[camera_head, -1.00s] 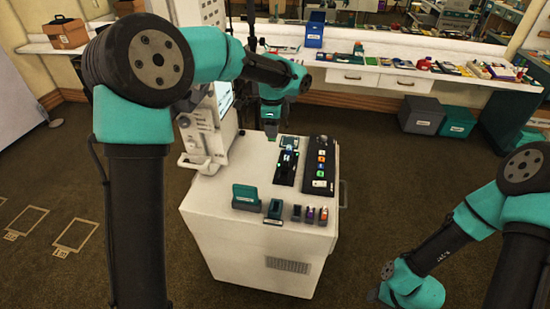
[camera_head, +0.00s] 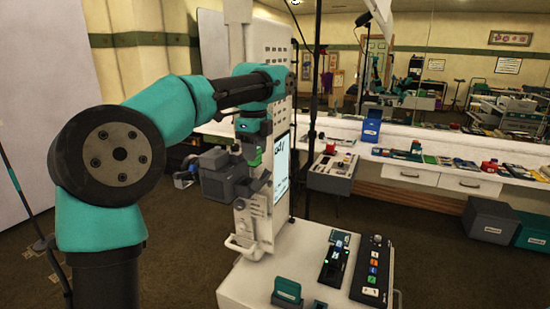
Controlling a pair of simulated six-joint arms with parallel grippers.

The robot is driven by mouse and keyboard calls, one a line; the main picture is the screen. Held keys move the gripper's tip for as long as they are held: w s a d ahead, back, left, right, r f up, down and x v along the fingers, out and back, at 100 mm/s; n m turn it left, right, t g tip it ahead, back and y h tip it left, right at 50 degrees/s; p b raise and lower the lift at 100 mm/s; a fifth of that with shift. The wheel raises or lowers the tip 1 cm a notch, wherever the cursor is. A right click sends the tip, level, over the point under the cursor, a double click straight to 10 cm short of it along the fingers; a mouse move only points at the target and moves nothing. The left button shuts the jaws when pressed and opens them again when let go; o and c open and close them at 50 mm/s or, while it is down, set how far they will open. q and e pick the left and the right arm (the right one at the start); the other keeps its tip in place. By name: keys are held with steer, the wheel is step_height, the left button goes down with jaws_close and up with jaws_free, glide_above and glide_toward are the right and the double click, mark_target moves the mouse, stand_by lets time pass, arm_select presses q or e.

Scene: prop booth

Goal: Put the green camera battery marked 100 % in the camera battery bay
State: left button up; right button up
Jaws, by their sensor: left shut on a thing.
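My left gripper (camera_head: 250,150) is shut in front of the white upright panel. A small green piece, apparently the green camera battery (camera_head: 256,159), shows at its fingertips. It is too small for me to read any 100 % mark. A dark grey boxy device (camera_head: 222,176) with a round, lens-like part stands left of and below the gripper. It may be the camera, but I cannot make out a battery bay on it. My right gripper is out of view.
The white cabinet top (camera_head: 260,283) carries a black slotted unit (camera_head: 335,260), a black panel with coloured buttons (camera_head: 372,270) and a teal block (camera_head: 287,290). A screen (camera_head: 281,170) is on the upright panel. A counter with a blue box (camera_head: 371,131) runs behind.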

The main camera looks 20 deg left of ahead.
arm_select(q)
steer(key=shift+s+a+f, duration=0.1)
steer(key=shift+s+a, duration=0.2)
steer(key=shift+a, duration=0.3)
steer(key=shift+s+a, duration=0.25)
steer(key=shift+a, duration=0.35)
steer(key=shift+f, duration=0.1)
steer(key=shift+f, duration=1.8)
steer(key=shift+f, duration=1.75)
steer(key=o, duration=1.1)
steer(key=shift+r, duration=0.15)
step_height(320, 180, up, 7)
stand_by(0.6)
